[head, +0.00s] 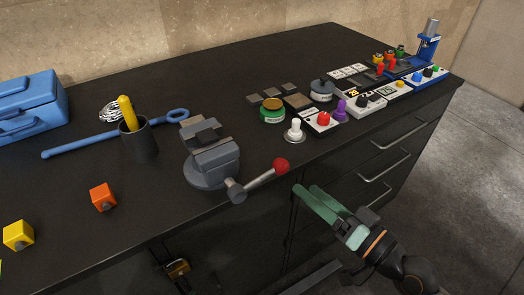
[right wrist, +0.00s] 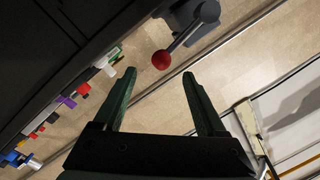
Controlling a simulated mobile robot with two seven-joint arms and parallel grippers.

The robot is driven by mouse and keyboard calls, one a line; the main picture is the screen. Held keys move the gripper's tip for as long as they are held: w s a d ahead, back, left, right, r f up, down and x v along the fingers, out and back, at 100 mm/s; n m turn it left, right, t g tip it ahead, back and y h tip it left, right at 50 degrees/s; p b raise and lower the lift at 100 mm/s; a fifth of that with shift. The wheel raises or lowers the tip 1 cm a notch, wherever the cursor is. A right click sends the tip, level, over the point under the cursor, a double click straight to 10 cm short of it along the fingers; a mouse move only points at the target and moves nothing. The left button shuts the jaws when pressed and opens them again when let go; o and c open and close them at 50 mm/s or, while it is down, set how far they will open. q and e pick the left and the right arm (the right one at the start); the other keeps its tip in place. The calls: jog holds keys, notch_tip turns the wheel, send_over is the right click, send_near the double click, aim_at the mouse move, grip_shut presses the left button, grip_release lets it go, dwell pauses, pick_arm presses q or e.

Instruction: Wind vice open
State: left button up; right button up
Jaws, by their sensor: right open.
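The grey vice (head: 212,162) stands on the dark worktop near its front edge. Its crank handle (head: 258,181) sticks out past the edge and ends in a red ball knob (head: 281,165). My right gripper (head: 306,189) is open and empty, in front of the worktop edge, to the lower right of the knob and apart from it. In the right wrist view the red knob (right wrist: 161,60) lies ahead of and between the two fingertips (right wrist: 160,76), with the handle (right wrist: 185,38) running up to the right. My left gripper is not in view.
An orange cube (head: 103,197) and a yellow cube (head: 18,236) lie left of the vice. A dark cup (head: 139,143), a blue wrench (head: 85,144) and a blue toolbox (head: 30,105) stand behind. Several buttons and switches, including a white knob (head: 295,131), are right of the vice.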

aim_at(275, 162)
jog(key=p+x, duration=0.1)
jog(key=x, duration=1)
jog(key=shift+r+p, duration=0.15)
jog(key=shift+p, duration=0.25)
jog(key=shift+x, duration=0.75)
jog(key=shift+s, duration=0.1)
grip_shut()
